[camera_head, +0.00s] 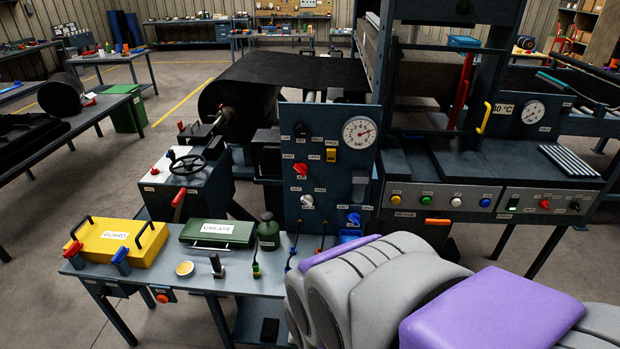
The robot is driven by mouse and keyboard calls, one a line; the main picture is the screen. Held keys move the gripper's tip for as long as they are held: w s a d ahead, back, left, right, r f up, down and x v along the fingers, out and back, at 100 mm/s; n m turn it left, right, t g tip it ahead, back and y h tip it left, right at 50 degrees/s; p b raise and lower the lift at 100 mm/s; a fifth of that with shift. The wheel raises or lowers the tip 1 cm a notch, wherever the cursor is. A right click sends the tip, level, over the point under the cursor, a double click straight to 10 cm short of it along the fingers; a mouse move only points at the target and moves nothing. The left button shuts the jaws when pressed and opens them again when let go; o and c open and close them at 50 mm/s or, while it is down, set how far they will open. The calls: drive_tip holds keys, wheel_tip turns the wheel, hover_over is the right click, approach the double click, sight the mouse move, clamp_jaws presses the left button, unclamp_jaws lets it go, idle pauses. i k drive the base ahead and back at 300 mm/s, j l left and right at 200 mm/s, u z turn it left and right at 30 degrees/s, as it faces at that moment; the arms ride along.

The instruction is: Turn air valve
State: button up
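An upright blue-grey control panel (318,120) stands in the middle of the head view, with a round dial gauge (359,132) at its upper right. Turnable knobs on it are a red one (301,170), a light grey one (307,201) and a blue one (354,218). A yellow switch (331,155) sits below the gauge. The small labels are too small to read, so I cannot tell which knob is the air valve. My purple and grey arm fills the lower right, below the panel; my gripper does not show.
A bench in front holds a yellow GUARD box (115,240), a green GREASE box (217,233) and a dark green can (268,231). A handwheel (188,164) stands left of the panel. The press console (480,198) with coloured buttons is at right. Open floor lies at left.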

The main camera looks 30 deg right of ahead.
sight(301, 169)
drive_tip(key=i+l+z, duration=0.1)
drive_tip(key=z, duration=0.4)
drive_tip(key=i+l+z, duration=0.15)
drive_tip(key=z, duration=0.35)
drive_tip(key=l, duration=0.05)
